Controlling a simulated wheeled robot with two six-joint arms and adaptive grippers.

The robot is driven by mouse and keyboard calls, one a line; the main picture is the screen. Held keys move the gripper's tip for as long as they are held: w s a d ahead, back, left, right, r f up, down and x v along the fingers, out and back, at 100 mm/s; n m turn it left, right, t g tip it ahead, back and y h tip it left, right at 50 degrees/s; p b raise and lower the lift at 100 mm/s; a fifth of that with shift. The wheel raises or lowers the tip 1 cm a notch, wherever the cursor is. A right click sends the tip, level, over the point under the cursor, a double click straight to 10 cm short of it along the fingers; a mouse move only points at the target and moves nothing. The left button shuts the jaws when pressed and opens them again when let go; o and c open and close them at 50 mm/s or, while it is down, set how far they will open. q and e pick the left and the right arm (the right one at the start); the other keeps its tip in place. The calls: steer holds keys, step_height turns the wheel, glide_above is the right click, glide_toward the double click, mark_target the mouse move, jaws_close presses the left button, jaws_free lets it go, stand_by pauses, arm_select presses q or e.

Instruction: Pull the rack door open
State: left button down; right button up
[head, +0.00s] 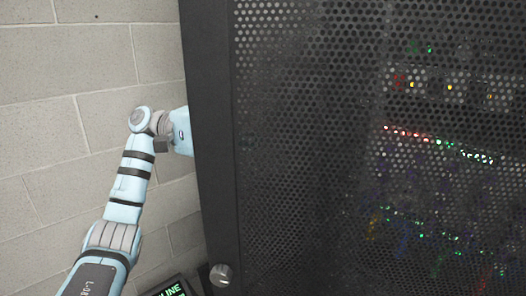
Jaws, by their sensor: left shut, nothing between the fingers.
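The rack door (300,180) is a large black perforated panel with a solid dark frame along its left edge, filling most of the head view. Coloured lights show through its mesh on the right. My left arm comes up from the lower left, and my left gripper (183,132) is at the door's left edge. The pale blue end of the arm runs in behind that edge, so the fingertips are hidden. The gripper is shut and holds nothing. I cannot tell whether it touches the door's inner face. My right gripper is not in view.
A pale block wall (60,120) stands on the left, behind my arm. A round grey knob-like piece (221,275) is at the door's lower left. A small dark screen (172,288) with green letters shows at the bottom edge.

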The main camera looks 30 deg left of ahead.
mark_target(261, 153)
arm_select(q)
steer(key=shift+s+d+r+p, duration=0.15)
steer(key=shift+s+d, duration=0.45)
steer(key=shift+d, duration=0.35)
steer(key=shift+s+d+f+p, duration=0.1)
steer(key=shift+s+d, duration=0.5)
steer(key=shift+d, duration=0.3)
steer(key=shift+s+d+r+p, duration=0.15)
steer(key=shift+s+d, duration=0.45)
steer(key=shift+d, duration=0.35)
steer(key=shift+f, duration=0.1)
